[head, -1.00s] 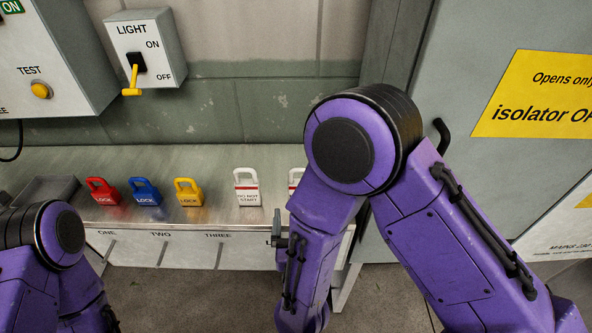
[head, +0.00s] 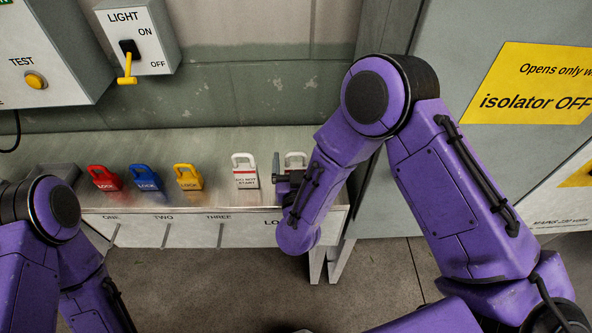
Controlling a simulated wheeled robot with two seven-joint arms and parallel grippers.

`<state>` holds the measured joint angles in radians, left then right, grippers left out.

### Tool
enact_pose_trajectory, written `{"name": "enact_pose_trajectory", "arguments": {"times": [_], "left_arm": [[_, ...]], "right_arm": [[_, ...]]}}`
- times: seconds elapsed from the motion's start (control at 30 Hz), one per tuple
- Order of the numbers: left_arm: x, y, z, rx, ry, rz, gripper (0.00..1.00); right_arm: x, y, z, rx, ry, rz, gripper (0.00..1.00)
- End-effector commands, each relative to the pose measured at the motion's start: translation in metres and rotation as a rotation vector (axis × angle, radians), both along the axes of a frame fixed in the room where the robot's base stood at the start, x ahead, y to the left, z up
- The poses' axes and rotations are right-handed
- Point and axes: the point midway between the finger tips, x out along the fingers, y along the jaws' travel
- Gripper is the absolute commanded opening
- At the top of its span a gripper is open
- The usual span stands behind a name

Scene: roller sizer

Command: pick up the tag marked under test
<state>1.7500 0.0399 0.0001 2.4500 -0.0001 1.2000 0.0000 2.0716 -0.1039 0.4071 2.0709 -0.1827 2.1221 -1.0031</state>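A white tag with a red stripe (head: 245,172) stands on the metal shelf and reads "DO NOT START". A second white tag (head: 296,159) stands just to its right. My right forearm and gripper cover most of it, so its marking is hidden. No words "under test" can be read. My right gripper (head: 279,172) is at the shelf's front edge, between the two white tags and close in front of the second. Whether it is open or touches that tag cannot be told. My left arm shows at lower left, but its gripper is out of view.
Red (head: 104,178), blue (head: 145,177) and yellow (head: 188,177) locks stand in a row on the shelf (head: 216,143), left of the tags. A light switch box (head: 139,37) and a test panel (head: 45,50) hang above. A grey cabinet (head: 440,70) stands right of the shelf.

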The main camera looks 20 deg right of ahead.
Motion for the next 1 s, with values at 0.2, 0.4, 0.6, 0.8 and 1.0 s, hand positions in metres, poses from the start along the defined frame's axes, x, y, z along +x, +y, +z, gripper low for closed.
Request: {"name": "enact_pose_trajectory", "arguments": {"times": [0.2,0.4,0.6,0.8,1.0], "left_arm": [[0.0,0.0,0.0,0.0,0.0,0.0,0.43],[0.0,0.0,0.0,0.0,0.0,0.0,0.43],[0.0,0.0,0.009,0.0,0.0,0.0,0.43],[0.0,0.0,0.029,0.0,0.0,0.0,0.43],[0.0,0.0,0.056,0.0,0.0,0.0,0.43]], "right_arm": [[0.0,0.0,0.0,0.0,0.0,0.0,0.33],[0.0,0.0,0.0,0.0,0.0,0.0,0.33],[0.0,0.001,0.01,0.0,-0.001,0.001,0.33],[0.0,0.002,0.034,-0.001,-0.001,0.004,0.33],[-0.007,0.005,0.063,-0.001,-0.001,0.009,0.33]]}}
